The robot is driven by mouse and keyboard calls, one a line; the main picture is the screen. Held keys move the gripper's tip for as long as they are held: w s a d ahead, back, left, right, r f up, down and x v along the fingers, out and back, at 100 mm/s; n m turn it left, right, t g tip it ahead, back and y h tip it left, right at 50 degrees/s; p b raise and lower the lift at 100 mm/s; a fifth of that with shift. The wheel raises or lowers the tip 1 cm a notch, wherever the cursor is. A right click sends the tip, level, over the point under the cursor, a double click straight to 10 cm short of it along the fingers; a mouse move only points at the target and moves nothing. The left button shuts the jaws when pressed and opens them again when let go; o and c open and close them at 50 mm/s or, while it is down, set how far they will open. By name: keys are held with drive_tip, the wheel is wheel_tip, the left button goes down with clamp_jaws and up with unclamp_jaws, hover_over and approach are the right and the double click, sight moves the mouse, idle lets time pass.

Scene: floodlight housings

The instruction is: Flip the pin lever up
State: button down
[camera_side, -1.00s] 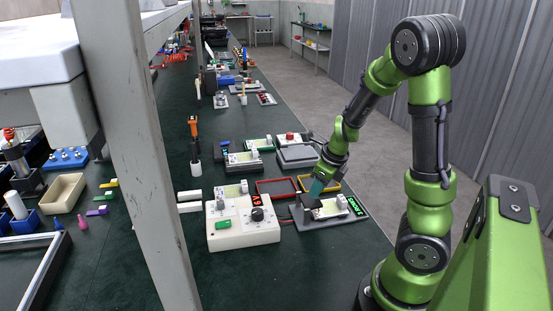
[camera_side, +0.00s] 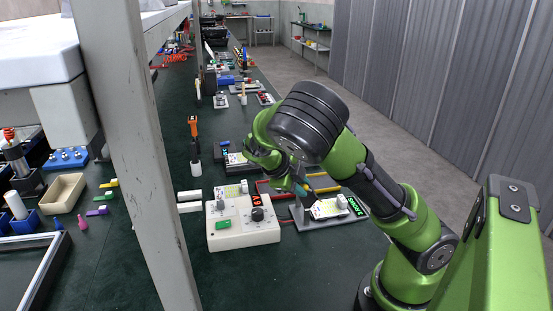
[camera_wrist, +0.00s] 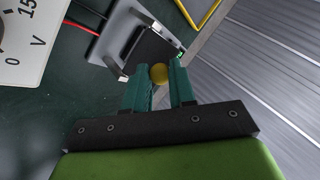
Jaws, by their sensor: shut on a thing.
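The pin lever shows in the wrist view as a round yellow knob (camera_wrist: 159,74) between the teal fingertips of my gripper (camera_wrist: 158,67). The fingers are closed on the knob. The knob stands beside a black block on a light grey base plate (camera_wrist: 117,28). In the side view my gripper (camera_side: 303,191) is low over the left part of that device, which has a white block (camera_side: 327,208) and a green-lit display (camera_side: 355,206). The lever's shaft and its exact angle are hidden by my gripper and wrist in the side view.
A cream meter box (camera_side: 242,235) with a dial and red digits stands just left of the device. Red and yellow frames lie behind it; the yellow frame (camera_wrist: 204,17) also shows in the wrist view. A black-and-orange tool (camera_side: 194,135) stands upright further left. The bench front is clear.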

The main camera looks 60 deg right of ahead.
drive_tip(key=shift+w+a+f+n+g+h, duration=0.25)
drive_tip(key=shift+w+a+g+h, duration=0.25)
drive_tip(key=shift+g+h, duration=0.4)
drive_tip(key=shift+w+a+f+n+g+h, duration=0.15)
drive_tip(key=shift+w+a+f+g+h, duration=0.25)
drive_tip(key=shift+g+h, duration=0.5)
drive_tip(key=shift+w, duration=0.1)
drive_tip(key=c, duration=1)
unclamp_jaws()
drive_tip(key=shift+a, duration=0.1)
drive_tip(key=shift+o, duration=0.2)
drive_tip(key=v, duration=1.6)
drive_tip(key=shift+a, duration=0.55)
